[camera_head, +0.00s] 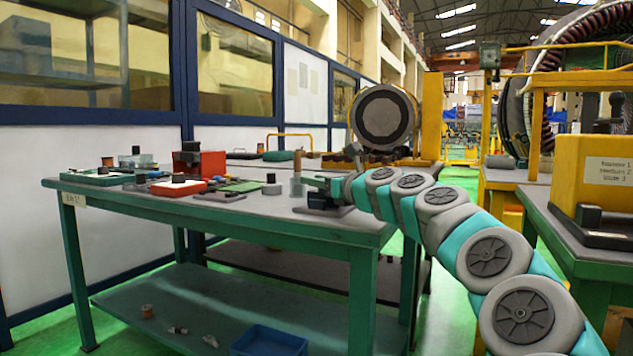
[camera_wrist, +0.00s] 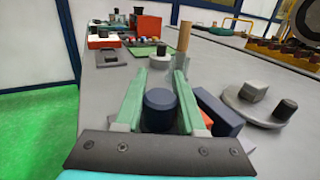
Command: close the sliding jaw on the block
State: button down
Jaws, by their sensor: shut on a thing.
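In the wrist view, my gripper (camera_wrist: 168,76) has its two green fingers on either side of a dark blue round knob (camera_wrist: 160,108) and is shut on it. Just right of the right finger lies a dark blue block-shaped piece (camera_wrist: 219,112), with a small orange-red part (camera_wrist: 206,118) beside it, partly hidden by the finger. I cannot tell for sure which of these is the sliding jaw and which the block. In the head view, my gripper (camera_head: 318,184) is low over a dark fixture (camera_head: 322,201) near the right end of the green-framed table; the knob is hidden there.
A tan upright cylinder (camera_wrist: 184,37) stands just beyond my fingertips, near a short dark cylinder (camera_wrist: 160,58). A grey disc (camera_wrist: 243,108) with a block and knob lies to the right.

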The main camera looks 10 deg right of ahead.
dwell(0.8)
jog(key=shift+w+d+r+p, duration=0.25)
jog(key=shift+w+p, duration=0.1)
jog(key=shift+p, duration=0.5)
jog(key=shift+w+d+f+p, duration=0.1)
jog(key=shift+w+d+p, duration=0.25)
jog(key=shift+w+p, duration=0.3)
jog(key=shift+d+f, duration=0.1)
jog(key=shift+f, duration=0.05)
jog(key=c, duration=0.5)
grip_release()
